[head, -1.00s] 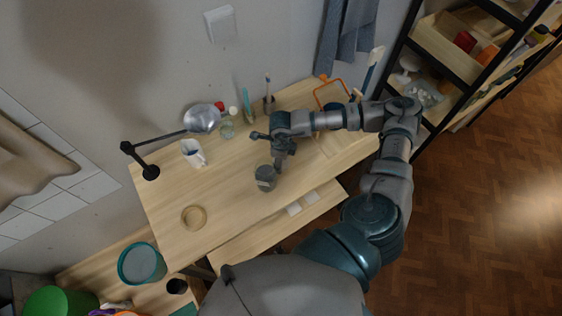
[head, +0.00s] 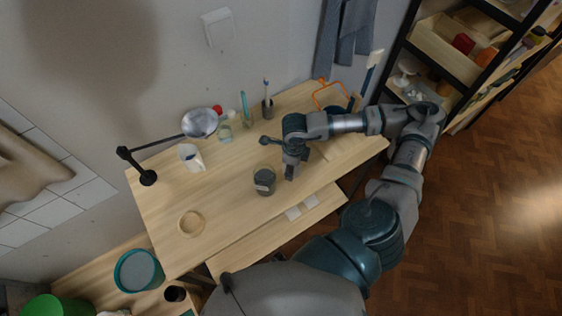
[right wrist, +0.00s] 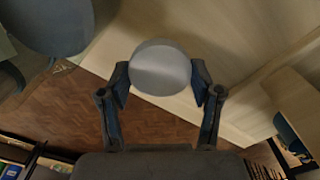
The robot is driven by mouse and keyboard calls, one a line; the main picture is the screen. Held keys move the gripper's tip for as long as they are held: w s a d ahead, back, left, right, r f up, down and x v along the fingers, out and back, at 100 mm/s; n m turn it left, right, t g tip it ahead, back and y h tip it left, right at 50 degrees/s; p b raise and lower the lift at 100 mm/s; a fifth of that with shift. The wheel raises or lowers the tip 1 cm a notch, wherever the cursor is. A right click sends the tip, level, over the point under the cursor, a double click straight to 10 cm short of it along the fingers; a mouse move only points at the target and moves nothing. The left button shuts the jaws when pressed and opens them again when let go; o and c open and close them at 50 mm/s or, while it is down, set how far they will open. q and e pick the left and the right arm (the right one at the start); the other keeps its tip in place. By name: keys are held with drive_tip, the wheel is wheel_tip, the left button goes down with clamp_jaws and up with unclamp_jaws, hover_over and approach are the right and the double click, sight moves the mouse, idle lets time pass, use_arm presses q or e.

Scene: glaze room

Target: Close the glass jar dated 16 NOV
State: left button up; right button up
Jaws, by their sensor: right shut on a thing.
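A dark grey jar (head: 264,185) with a pale label stands upright near the front middle of the table; the writing is too small to read. My right gripper (head: 290,172) is just right of the jar, apart from it. In the right wrist view, my right gripper (right wrist: 160,84) is shut on a smooth, pale grey round thing (right wrist: 160,66), which looks like a lid. In the head view I cannot make it out clearly. A shallow round wooden piece (head: 191,223) lies at the table's front left. My left gripper is not in view.
The lamp (head: 200,123), a white mug (head: 191,157) and a clear glass vessel (head: 225,133) stand along the back left. A brush holder (head: 267,106) is at the back. The table (head: 225,195) is bare between the jar and the wooden piece.

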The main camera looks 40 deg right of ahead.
drive_tip(key=s, duration=0.2)
drive_tip(key=s+d, duration=0.1)
drive_tip(key=s, duration=0.2)
drive_tip(key=s+d, duration=0.1)
drive_tip(key=s, duration=0.2)
drive_tip(key=shift+s+d+r+b, duration=0.1)
drive_tip(key=shift+r+b, duration=0.25)
drive_tip(key=s+p, duration=0.1)
drive_tip(key=p, duration=0.1)
drive_tip(key=s+p, duration=0.1)
drive_tip(key=p, duration=0.2)
drive_tip(key=shift+s+d+r, duration=0.2)
drive_tip(key=shift+s, duration=0.15)
drive_tip(key=shift+f, duration=0.1)
